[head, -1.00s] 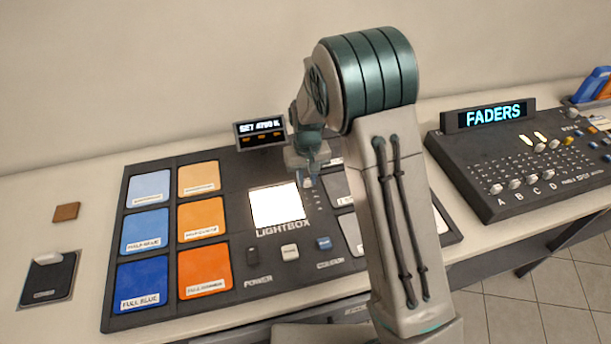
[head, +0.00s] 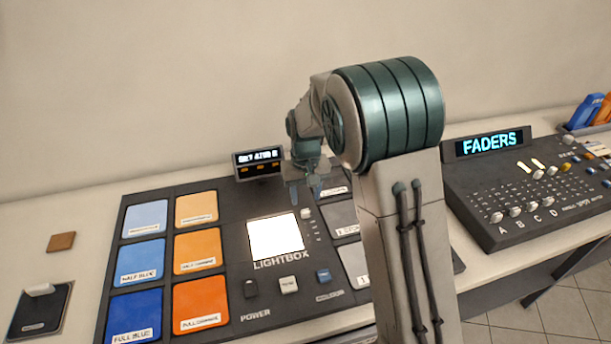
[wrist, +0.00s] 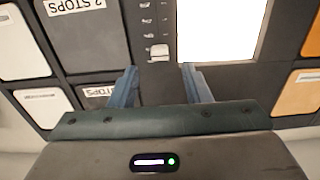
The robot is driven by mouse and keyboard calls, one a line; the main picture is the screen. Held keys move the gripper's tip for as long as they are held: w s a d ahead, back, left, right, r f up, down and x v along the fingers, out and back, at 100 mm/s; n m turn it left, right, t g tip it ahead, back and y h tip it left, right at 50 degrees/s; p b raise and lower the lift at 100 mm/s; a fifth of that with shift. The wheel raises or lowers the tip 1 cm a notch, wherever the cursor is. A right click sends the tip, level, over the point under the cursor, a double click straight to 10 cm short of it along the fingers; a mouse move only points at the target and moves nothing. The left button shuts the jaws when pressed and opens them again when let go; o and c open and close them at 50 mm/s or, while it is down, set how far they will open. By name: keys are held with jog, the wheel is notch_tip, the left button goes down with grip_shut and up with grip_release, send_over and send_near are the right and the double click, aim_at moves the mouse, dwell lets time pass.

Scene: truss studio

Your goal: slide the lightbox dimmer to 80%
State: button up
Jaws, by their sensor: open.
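The lightbox console (head: 225,300) has a bright white light panel (head: 276,237) with the word LIGHTBOX below it. The dimmer knob (head: 306,213) is a small pale block on a slot just right of the panel's far right corner, at the far end of the row of tick marks. The knob also shows in the wrist view (wrist: 159,53). My gripper (head: 308,194) is open and empty above and beyond the knob. In the wrist view its two blue fingers (wrist: 161,86) are spread, with the knob ahead of the gap between them, apart from both.
A small display (head: 259,162) stands at the console's far edge, close to my gripper. Orange and blue pads (head: 200,250) fill the left side; grey pads (head: 355,262) lie right, partly behind my arm. The fader console (head: 530,200) is farther right.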

aim_at(306, 211)
notch_tip(306, 211, up, 8)
jog(key=shift+r+b, duration=0.15)
jog(key=shift+b, duration=0.2)
jog(key=shift+d, duration=0.1)
jog(key=s+d+r+m+t, duration=0.2)
jog(key=s+d+r, duration=0.4)
jog(key=s+d, duration=0.5)
jog(key=s+d+f+m+t, duration=0.1)
jog(key=s+d, duration=0.3)
jog(key=s, duration=1)
jog(key=shift+f, duration=0.55)
jog(key=shift+d, duration=0.1)
jog(key=shift+c, duration=0.3)
dwell(2.1)
